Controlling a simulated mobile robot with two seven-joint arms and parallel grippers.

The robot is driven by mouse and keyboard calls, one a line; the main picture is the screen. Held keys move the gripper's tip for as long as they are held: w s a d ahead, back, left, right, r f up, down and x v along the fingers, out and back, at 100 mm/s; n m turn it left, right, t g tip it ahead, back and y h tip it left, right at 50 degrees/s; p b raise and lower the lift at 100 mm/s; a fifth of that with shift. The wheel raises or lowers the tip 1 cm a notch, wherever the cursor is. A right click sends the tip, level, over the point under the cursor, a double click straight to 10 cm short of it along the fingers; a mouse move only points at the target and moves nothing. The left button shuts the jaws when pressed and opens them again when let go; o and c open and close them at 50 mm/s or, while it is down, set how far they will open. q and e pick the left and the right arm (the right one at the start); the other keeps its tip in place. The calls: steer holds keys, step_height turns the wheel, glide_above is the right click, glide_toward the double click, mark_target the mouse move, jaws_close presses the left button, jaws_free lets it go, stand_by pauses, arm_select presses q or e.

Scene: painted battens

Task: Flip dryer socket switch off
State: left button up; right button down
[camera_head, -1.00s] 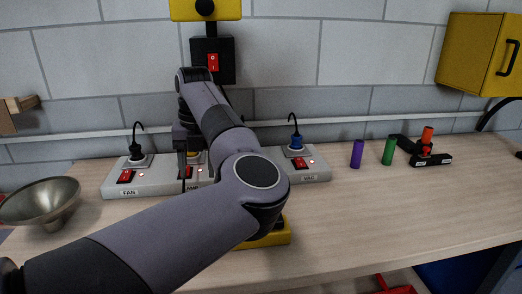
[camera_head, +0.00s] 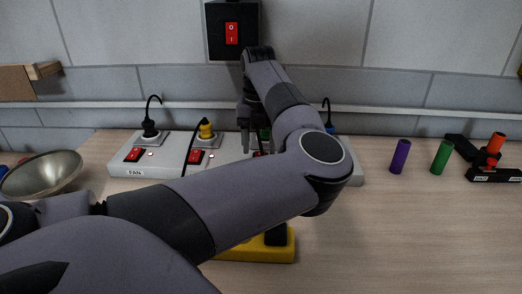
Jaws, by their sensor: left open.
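A grey power strip (camera_head: 220,160) lies along the wall, with several sockets and red rocker switches. The switch labelled FAN (camera_head: 133,155) is at its left, below a black plug (camera_head: 149,129). A yellow plug (camera_head: 206,130) sits in the second socket, with a red switch (camera_head: 195,157) below. My left gripper (camera_head: 256,144) points down over the third socket, fingers open. A bit of green (camera_head: 265,133) shows behind it. The third socket's switch and label are mostly hidden by my gripper and arm; contact cannot be told. A blue plug (camera_head: 329,128) is farther right. My right gripper is out of view.
A black wall box with a red switch (camera_head: 231,33) hangs above. A metal bowl (camera_head: 42,176) stands at left. A yellow block (camera_head: 262,245) is in front. Purple (camera_head: 399,157) and green (camera_head: 441,158) cylinders stand right, beside a black holder (camera_head: 490,174). Bare table lies front right.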

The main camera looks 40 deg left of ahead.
arm_select(q)
steer(key=shift+f, duration=1.55)
jaws_close()
steer(key=shift+w+a+r+g+h+p, duration=0.15)
steer(key=shift+w+r+g+h+p, duration=0.1)
steer(key=shift+g+h+p, duration=0.3)
steer(key=shift+w+a+g+h, duration=0.15)
steer(key=shift+g+h, duration=0.2)
steer(key=shift+g, duration=0.2)
